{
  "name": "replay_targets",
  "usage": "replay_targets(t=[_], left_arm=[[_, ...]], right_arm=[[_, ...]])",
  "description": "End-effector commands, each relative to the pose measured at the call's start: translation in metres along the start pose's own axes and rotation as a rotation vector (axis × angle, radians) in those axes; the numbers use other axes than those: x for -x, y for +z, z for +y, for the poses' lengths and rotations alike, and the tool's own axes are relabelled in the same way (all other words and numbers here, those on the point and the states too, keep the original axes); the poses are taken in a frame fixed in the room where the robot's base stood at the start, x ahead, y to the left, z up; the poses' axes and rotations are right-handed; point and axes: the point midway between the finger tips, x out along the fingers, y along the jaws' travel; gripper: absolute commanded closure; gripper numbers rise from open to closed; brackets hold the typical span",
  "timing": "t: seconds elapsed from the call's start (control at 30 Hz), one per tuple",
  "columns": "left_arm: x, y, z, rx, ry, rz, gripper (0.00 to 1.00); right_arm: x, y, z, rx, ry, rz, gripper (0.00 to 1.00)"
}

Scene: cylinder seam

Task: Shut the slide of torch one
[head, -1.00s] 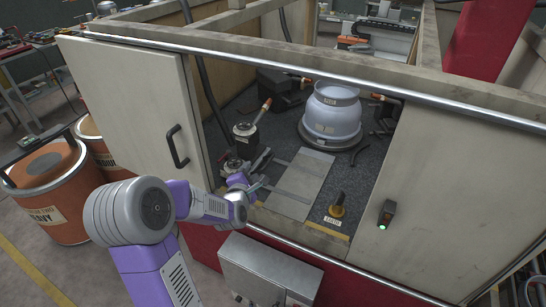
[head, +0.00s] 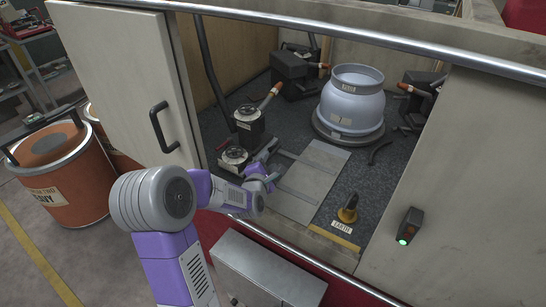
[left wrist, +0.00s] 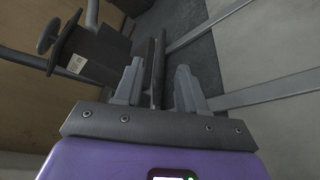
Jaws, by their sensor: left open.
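My left gripper (head: 268,172) is low inside the open cabinet, beside the grey plate. In the left wrist view my left gripper (left wrist: 158,90) has its two fingers apart. A dark upright bar (left wrist: 158,65) shows between or just beyond them; I cannot tell whether they touch it. A black unit with an orange-tipped handle (head: 270,96) and a small label stands behind and left of the gripper. My right gripper is not in view.
A pale round vessel (head: 352,98) stands on the cabinet floor. The grey plate (head: 312,175) with rails lies right of the gripper. Pale door panels (head: 125,80) flank the opening. Orange drums (head: 65,185) stand outside left.

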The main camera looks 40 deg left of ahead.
Motion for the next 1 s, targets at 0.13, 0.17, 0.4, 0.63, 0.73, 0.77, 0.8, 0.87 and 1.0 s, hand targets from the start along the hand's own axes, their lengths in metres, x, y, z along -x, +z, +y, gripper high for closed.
replay_targets(t=[0.13, 0.17, 0.4, 0.63, 0.73, 0.77, 0.8, 0.87, 1.0], left_arm=[[-0.024, 0.000, -0.001, 0.001, -0.001, 0.000, 0.60], [-0.029, 0.000, -0.001, 0.001, -0.001, 0.000, 0.60], [-0.057, 0.000, -0.001, 0.001, -0.001, -0.001, 0.60], [-0.064, 0.001, 0.000, -0.001, -0.001, 0.000, 0.60], [-0.064, 0.001, 0.000, -0.001, -0.001, 0.000, 0.60], [-0.064, 0.001, 0.000, -0.001, -0.001, 0.000, 0.60], [-0.064, 0.001, 0.000, 0.000, -0.001, 0.000, 0.60], [-0.064, 0.001, 0.000, 0.000, -0.001, 0.000, 0.69], [-0.064, 0.000, 0.000, 0.000, -0.001, 0.000, 0.91]], right_arm=[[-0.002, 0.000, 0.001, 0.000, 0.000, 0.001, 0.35], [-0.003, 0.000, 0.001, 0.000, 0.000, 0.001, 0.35], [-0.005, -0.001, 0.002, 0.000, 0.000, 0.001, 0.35], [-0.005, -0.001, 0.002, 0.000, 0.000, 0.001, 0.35], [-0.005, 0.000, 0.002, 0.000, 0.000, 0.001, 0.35], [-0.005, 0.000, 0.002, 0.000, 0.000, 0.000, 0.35], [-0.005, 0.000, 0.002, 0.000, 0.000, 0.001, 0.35], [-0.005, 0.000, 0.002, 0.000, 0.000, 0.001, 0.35], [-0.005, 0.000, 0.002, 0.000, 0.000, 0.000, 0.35]])
